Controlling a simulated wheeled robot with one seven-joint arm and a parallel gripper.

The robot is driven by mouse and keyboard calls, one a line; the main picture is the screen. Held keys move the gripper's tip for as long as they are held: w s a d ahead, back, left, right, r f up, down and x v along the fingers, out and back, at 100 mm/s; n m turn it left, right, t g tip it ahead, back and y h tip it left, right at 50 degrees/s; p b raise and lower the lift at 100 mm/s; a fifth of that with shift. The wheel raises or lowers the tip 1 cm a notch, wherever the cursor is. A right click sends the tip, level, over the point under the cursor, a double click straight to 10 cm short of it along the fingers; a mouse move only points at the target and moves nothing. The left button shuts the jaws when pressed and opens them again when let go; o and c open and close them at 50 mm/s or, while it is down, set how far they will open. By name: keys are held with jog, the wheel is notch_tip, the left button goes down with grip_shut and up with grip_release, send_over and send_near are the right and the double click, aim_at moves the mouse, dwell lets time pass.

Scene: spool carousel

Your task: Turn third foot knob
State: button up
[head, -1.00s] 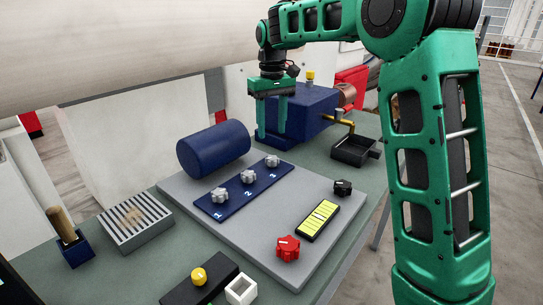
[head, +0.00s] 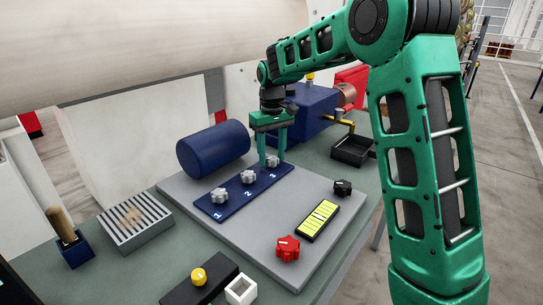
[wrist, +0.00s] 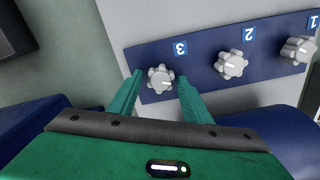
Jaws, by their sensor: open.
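Three grey lobed knobs stand in a row on a dark blue plate (head: 211,204), with white numbers 1, 2 and 3. The third knob (head: 272,161) is at the far right end of the row. In the wrist view the third knob (wrist: 160,79) lies between the tips of my fingers, its white mark pointing right. My gripper (head: 272,160) is open and points down at this knob, one finger on each side. Whether the fingers touch it I cannot tell. The second knob (head: 248,176) and first knob (head: 218,195) stand clear of the gripper.
A blue cylinder (head: 213,149) lies just behind the plate. A blue box (head: 310,107) with a brass pipe stands behind the gripper.

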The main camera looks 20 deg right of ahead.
aim_at(272, 157)
jog(key=c, duration=1.1)
jog(key=shift+m, duration=0.9)
jog(key=shift+o, duration=0.2)
jog(key=o, duration=1.1)
jog(key=shift+c, duration=0.2)
jog(key=shift+r, duration=0.1)
notch_tip(272, 157, up, 11)
jog(key=shift+f, duration=0.2)
